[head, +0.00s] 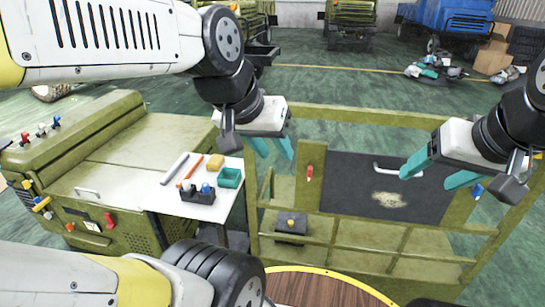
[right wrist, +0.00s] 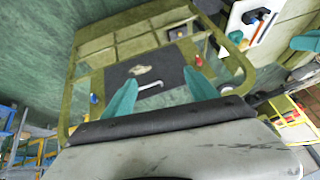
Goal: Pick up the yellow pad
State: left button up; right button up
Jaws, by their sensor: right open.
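The yellow pad (head: 215,162) lies on the white tabletop (head: 150,192) in the head view, between the orange-handled tool and the teal bin. My left gripper (head: 275,150) is right of the pad, in the air beside the table; its teal fingers are apart and empty. My right gripper (head: 428,181) is far to the right, over the green frame's dark panel, with its fingers apart and empty. In the right wrist view my right gripper (right wrist: 160,78) points toward the dark panel. The pad is too small to tell there.
The green chassis frame (head: 360,116) has a raised rail right of the table. A green cabinet (head: 100,200) adjoins the table's left side.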

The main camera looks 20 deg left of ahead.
aim_at(215, 162)
jog(key=i+j+z, duration=0.2)
jog(key=j+z, duration=0.15)
jog(key=j, duration=1)
jog(key=j+z, duration=0.3)
jog(key=j, duration=1.05)
